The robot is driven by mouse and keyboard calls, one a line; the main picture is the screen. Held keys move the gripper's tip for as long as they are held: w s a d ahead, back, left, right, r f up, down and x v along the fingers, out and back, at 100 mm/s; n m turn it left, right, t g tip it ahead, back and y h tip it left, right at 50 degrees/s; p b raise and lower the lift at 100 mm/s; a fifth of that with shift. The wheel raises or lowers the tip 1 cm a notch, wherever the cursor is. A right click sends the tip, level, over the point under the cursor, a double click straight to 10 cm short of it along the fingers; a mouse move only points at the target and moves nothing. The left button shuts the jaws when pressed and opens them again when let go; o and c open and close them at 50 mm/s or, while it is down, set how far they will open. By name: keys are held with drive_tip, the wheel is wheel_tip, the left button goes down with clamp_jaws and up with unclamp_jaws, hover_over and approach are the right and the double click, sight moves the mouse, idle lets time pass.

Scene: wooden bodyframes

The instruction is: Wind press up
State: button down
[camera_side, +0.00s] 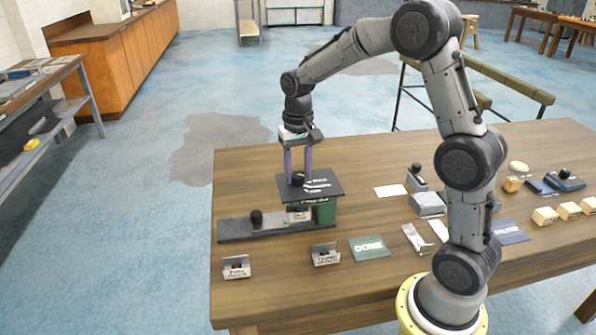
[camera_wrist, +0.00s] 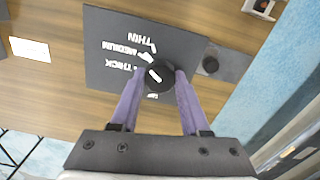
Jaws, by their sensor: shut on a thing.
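The press has a dark top plate (camera_side: 330,187) over a green body (camera_side: 325,213), on the wooden table. Its plate (camera_wrist: 105,75) carries white words reading THIN, MEDIUM and THICK, with white marks beside them. A round black knob (camera_wrist: 166,86) with a white line on top stands on the plate. My gripper (camera_side: 298,180) points down with its purple fingers shut on this knob. In the wrist view the fingers (camera_wrist: 159,82) hold it from both sides. Which word the white line indicates I cannot tell. A dark slide with a black handle (camera_side: 257,217) extends left from the press.
Two small labelled metal holders (camera_side: 237,267) (camera_side: 326,255) and a green DONE mat (camera_side: 369,248) lie in front of the press. A white card (camera_side: 390,191), a grey block (camera_side: 428,205), a blue mat (camera_side: 508,232) and several wooden blocks (camera_side: 545,216) lie to the right.

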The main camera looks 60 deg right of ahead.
drive_tip(key=n, duration=0.6)
drive_tip(key=shift+n, duration=0.3)
drive_tip(key=n, duration=1.2)
drive_tip(key=shift+n, duration=0.3)
drive_tip(key=n, duration=0.5)
drive_tip(key=shift+n, duration=0.4)
drive_tip(key=shift+c, duration=1.9)
unclamp_jaws()
